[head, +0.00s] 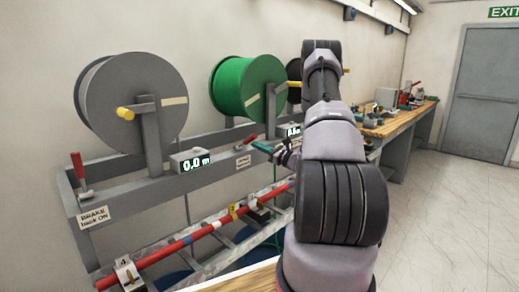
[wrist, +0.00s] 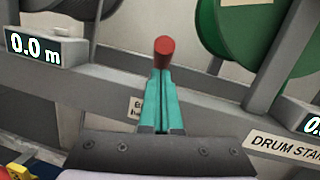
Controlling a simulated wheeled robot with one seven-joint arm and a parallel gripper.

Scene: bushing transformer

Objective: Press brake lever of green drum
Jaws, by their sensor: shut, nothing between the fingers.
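The green drum (head: 240,88) stands on the rack in the middle of the head view, and its edge shows at upper right in the wrist view (wrist: 285,35). Its brake lever has a red handle (head: 249,140), whose round end (wrist: 164,46) shows just past my fingertips in the wrist view. My gripper (wrist: 162,72) has teal fingers pressed together, with nothing between them. In the head view it (head: 262,147) is close to the red handle, on the near side of the rack. The fingers hide the lower lever. I cannot tell whether they touch it.
A grey drum (head: 130,90) stands at left, with its own red-handled lever (head: 77,166) above a brake sign (head: 94,216). A meter (head: 190,161) reading 0.0 m sits on the rack rail. A red bar (head: 165,253) runs below. A wooden bench (head: 405,119) stands behind my arm.

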